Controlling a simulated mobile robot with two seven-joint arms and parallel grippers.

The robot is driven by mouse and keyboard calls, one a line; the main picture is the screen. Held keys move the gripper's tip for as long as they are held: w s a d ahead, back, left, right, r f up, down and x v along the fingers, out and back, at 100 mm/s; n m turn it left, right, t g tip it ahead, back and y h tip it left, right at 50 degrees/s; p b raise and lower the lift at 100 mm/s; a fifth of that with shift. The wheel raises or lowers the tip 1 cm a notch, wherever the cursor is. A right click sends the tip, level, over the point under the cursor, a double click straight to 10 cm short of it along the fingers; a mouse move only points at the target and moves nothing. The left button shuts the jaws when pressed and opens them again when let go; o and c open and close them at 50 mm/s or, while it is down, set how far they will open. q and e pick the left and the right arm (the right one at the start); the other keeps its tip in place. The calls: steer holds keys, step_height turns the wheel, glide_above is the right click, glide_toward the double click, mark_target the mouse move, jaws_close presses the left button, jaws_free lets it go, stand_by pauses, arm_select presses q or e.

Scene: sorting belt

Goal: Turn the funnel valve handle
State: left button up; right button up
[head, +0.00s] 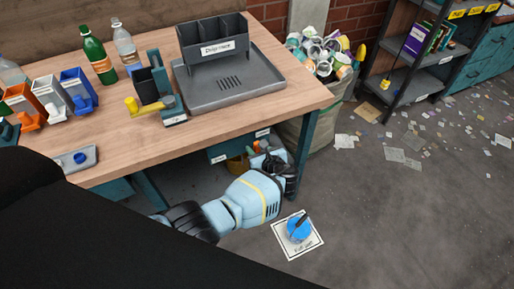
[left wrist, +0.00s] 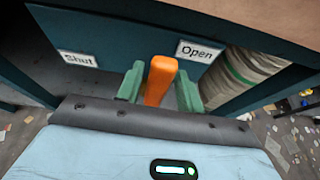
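The orange valve handle (left wrist: 161,80) sticks out from a dark teal panel (left wrist: 120,48) under the bench. In the left wrist view it stands between the two green fingers of my left gripper (left wrist: 160,88). The fingers are spread on either side of it, with narrow gaps that seem to show. The panel carries a "Shut" label (left wrist: 78,59) on the left and an "Open" label (left wrist: 198,51) on the right. In the head view my left gripper (head: 272,162) is below the bench's front edge and hides most of the handle. My right gripper is not in view.
The wooden bench (head: 150,140) overhangs the panel, with a teal leg (head: 304,150) right of my gripper. A grey tray (head: 266,88), bottles and small coloured bins stand on top. A full waste bin (head: 322,125) is behind the leg. A blue round object (head: 299,230) sits on a floor sheet.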

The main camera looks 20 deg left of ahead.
mark_target(259, 149)
arm_select(q)
steer(key=shift+o, duration=0.4)
steer(key=shift+a+r, duration=0.1)
steer(key=shift+s+d+r, duration=0.15)
steer(key=shift+d+r, duration=0.05)
steer(key=shift+d, duration=0.05)
steer(key=p+v, duration=0.2)
steer(key=v, duration=0.4)
steer(key=shift+s+d, duration=0.4)
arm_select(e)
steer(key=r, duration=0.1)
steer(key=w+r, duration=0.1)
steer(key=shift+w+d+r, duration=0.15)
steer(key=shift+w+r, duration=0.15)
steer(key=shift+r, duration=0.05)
arm_select(q)
steer(key=shift+d, duration=0.1)
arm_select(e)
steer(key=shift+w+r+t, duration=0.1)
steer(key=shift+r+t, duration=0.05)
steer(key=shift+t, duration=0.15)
